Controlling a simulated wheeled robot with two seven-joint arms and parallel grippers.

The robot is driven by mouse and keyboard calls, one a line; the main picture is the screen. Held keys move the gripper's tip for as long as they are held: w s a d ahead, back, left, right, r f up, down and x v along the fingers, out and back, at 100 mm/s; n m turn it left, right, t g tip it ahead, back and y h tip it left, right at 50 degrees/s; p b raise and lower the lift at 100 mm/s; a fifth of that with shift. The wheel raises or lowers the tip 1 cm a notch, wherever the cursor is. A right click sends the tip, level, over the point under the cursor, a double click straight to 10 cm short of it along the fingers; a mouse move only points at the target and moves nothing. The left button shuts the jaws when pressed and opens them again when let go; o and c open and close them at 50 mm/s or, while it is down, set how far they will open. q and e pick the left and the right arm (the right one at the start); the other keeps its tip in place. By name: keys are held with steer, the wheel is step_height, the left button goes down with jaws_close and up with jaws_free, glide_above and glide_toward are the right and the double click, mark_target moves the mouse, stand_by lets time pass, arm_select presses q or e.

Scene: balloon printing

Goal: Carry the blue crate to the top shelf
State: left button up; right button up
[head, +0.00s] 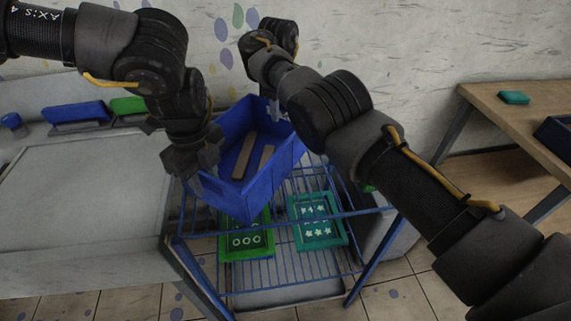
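The blue crate (247,197) is in the middle of the head view, turned at an angle above a blue wire shelf rack (300,268). Two brown strips (244,156) lie inside it. My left gripper (197,172) is at the crate's left side. My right gripper (272,108) is at its far right side, mostly hidden behind its own arm. The fingers of both are too hidden to show whether they grip the walls. I cannot tell whether the crate touches the rack.
A green-framed panel (246,240) and a teal-framed star panel (316,220) lie on the rack below. A grey-white table (75,200) with blue and green pads (75,112) stands left. A wooden table (510,115) at right holds a teal block (514,97) and a dark blue container.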

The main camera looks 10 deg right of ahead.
arm_select(q)
step_height(320, 180, up, 12)
arm_select(e)
step_height(320, 180, up, 12)
stand_by(0.9)
arm_select(q)
steer(key=shift+s, duration=0.1)
arm_select(e)
steer(key=shift+a+f, duration=0.1)
